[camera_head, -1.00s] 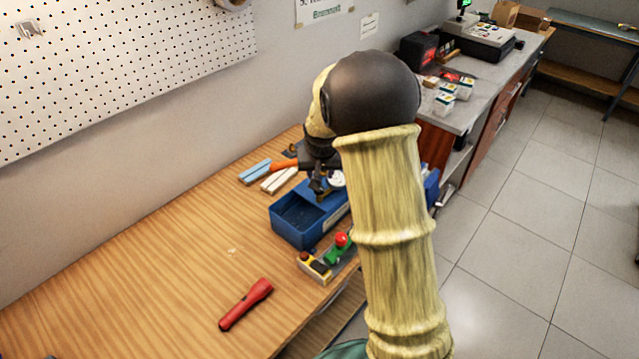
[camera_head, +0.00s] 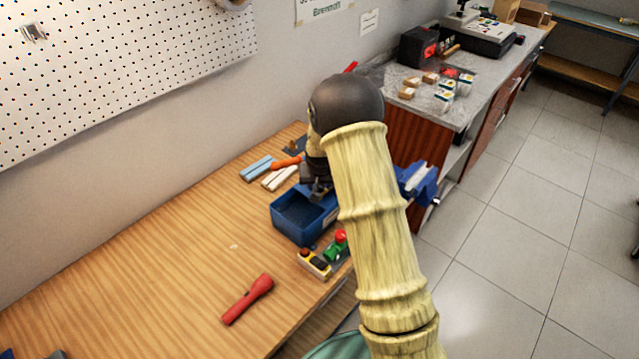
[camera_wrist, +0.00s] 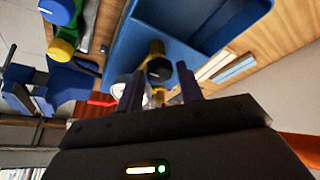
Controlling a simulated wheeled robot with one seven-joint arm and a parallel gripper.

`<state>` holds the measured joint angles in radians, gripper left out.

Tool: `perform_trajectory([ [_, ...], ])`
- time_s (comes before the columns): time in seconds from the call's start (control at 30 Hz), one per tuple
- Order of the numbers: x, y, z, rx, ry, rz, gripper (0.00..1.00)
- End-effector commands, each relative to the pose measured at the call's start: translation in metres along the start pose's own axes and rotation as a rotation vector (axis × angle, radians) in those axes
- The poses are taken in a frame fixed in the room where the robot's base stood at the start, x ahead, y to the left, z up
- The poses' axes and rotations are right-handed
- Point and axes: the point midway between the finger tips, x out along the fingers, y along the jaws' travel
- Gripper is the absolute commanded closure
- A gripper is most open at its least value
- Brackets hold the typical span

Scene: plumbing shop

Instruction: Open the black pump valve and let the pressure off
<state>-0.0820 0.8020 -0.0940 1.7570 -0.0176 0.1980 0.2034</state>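A small brass-coloured fitting with a black knob (camera_wrist: 158,68), which looks like the black pump valve, shows in the wrist view by the blue tray (camera_wrist: 122,48). My gripper (camera_wrist: 160,80) is open, its two dark fingertips just short of the knob, one on each side of it in the picture. I cannot tell whether they touch it. In the head view the blue tray (camera_head: 292,234) sits on the wooden bench and my gripper (camera_head: 318,190) is low over its far end. My arm hides the valve there.
A red flashlight (camera_head: 247,299) lies on the wooden bench (camera_head: 150,270). A blue vise-like tool (camera_head: 420,183) is right of my arm.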

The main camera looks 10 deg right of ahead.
Motion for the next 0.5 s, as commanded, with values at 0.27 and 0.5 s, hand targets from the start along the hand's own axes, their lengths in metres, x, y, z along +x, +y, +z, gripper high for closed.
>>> perform_trajectory([
  [0.27,-0.0002,0.0001,0.0001,0.0,0.0,0.0,0.94],
  [0.5,0.0001,0.0007,0.0001,-0.022,0.0,-0.009,0.94],
])
